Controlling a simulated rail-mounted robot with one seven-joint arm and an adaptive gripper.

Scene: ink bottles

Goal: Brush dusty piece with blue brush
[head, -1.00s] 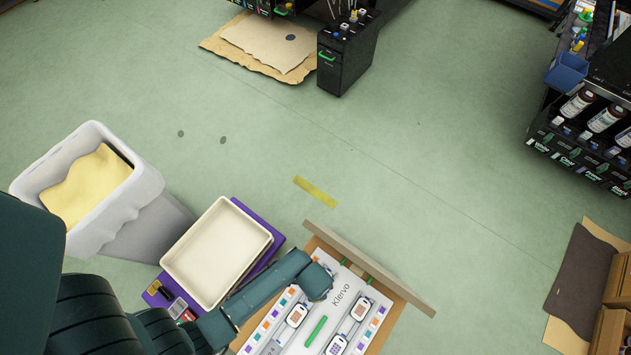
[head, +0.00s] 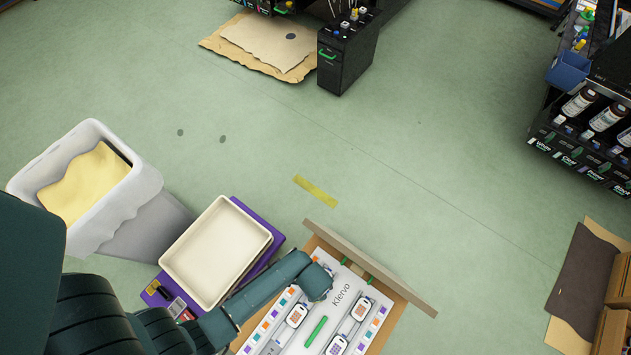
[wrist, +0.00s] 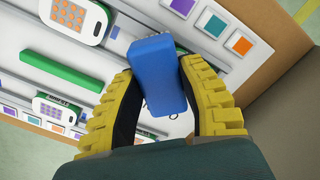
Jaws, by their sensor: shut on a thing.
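My gripper (wrist: 159,78) has two yellow ribbed fingers and is shut on a blue block-shaped body, the blue brush (wrist: 156,92). In the wrist view the brush lies between the fingers, above a white board (wrist: 222,62). White pieces with grids of coloured squares sit on rails on the board: one (wrist: 78,18) at top left, one (wrist: 57,108) lower left. Both show left of the brush. I cannot tell which piece is dusty. In the head view these pieces (head: 297,315) (head: 361,309) show near my arm's end; the brush is hidden there.
A green bar (head: 316,331) lies between the rails. A raised wooden edge (head: 385,277) borders the board. A cream tray (head: 217,253) on a purple base and a grey bin (head: 150,180) stand to the left. Open green floor lies beyond.

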